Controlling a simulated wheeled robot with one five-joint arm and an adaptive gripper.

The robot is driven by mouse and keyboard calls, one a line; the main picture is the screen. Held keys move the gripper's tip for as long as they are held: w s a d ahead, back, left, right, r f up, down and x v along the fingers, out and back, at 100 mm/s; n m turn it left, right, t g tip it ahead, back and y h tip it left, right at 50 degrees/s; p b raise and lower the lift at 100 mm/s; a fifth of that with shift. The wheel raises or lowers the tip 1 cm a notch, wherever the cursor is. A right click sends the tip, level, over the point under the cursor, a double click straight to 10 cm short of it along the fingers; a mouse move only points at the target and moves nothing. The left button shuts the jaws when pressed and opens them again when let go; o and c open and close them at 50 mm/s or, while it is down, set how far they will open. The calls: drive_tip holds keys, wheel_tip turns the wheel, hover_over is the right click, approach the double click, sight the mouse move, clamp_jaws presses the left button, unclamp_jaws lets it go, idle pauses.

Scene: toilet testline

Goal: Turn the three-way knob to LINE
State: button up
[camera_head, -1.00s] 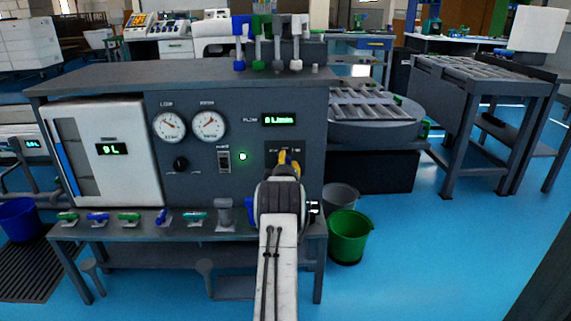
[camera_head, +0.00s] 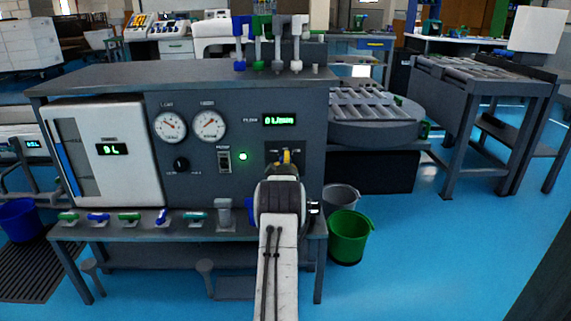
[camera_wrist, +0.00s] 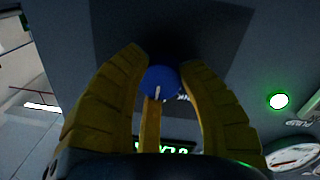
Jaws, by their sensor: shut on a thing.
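The three-way knob is blue and round with a white pointer mark, and shows between my fingertips in the wrist view (camera_wrist: 161,79). It sits on a dark square plate (camera_wrist: 120,32) on the grey panel. My gripper (camera_wrist: 165,85) has its yellow fingers closed around the knob, one on each side. In the head view my gripper (camera_head: 287,157) is at the right part of the panel and hides the knob. The lettering around the knob is mostly hidden or too small to read.
A green lamp (camera_head: 243,156), a rocker switch (camera_head: 225,161), two gauges (camera_head: 208,125) and a green flow display (camera_head: 282,120) are on the panel. A shelf (camera_head: 140,228) with several small valves juts out below. Green (camera_head: 349,237) and grey buckets stand at right.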

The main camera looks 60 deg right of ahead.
drive_tip(key=shift+f+m, duration=0.1)
drive_tip(key=shift+m, duration=0.8)
drive_tip(key=o, duration=1.2)
drive_tip(key=shift+w, duration=0.1)
drive_tip(key=v, duration=1.2)
